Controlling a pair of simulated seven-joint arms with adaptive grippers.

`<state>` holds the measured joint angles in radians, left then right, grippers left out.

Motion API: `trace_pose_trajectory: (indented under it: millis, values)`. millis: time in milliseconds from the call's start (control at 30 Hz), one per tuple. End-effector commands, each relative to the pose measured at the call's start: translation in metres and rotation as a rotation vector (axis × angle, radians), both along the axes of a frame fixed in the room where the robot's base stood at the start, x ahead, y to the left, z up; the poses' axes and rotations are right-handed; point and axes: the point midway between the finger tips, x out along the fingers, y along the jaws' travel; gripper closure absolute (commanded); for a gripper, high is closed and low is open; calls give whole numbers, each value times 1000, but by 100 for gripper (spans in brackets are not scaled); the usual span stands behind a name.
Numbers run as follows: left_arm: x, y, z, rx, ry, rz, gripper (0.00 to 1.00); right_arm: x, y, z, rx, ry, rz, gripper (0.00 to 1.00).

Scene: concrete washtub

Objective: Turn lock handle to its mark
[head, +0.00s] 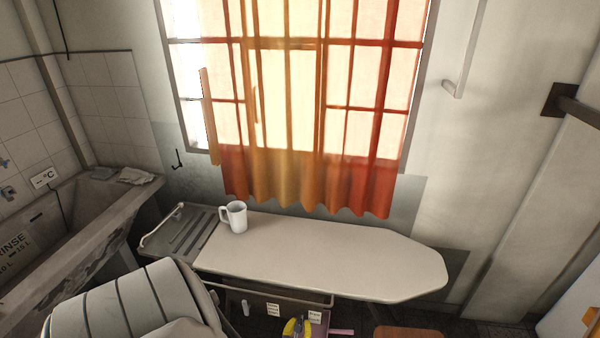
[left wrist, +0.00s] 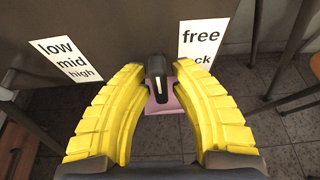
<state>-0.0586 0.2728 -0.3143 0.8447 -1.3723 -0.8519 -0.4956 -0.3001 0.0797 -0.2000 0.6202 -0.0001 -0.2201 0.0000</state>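The lock handle (left wrist: 157,76) is a small dark lever with a pale line on it, in the left wrist view, on a dark panel. It stands between the fingertips of my left gripper (left wrist: 160,68). The fingers are yellow, curved and apart, with a small gap at the right of the handle; contact on the left is unclear. A label reading "free" (left wrist: 203,38) and partly hidden "ck" is right of the handle. In the head view my left gripper (head: 297,327) shows at the bottom edge, and the handle cannot be made out. My right gripper is not in view.
A "low mid high" label (left wrist: 67,60) is left of the handle. A pink piece (left wrist: 166,100) lies behind the fingers. In the head view an ironing board (head: 330,258) with a white mug (head: 234,216) stands above the panel; a concrete washtub (head: 95,215) is left.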

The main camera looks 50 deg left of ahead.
Motion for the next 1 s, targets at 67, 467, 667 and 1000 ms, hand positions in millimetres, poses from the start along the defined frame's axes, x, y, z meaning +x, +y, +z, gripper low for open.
trace_pose_trajectory:
  millis: [67,467,667,1000]
  values:
    - [0,0,0,0,0,0,68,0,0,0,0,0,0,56]
    - [-3,-2,1,1,2,-1,64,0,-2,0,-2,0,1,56]
    - [-17,-13,7,-1,0,-2,64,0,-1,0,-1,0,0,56]
    - [-54,-43,28,-1,0,-2,64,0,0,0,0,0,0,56]
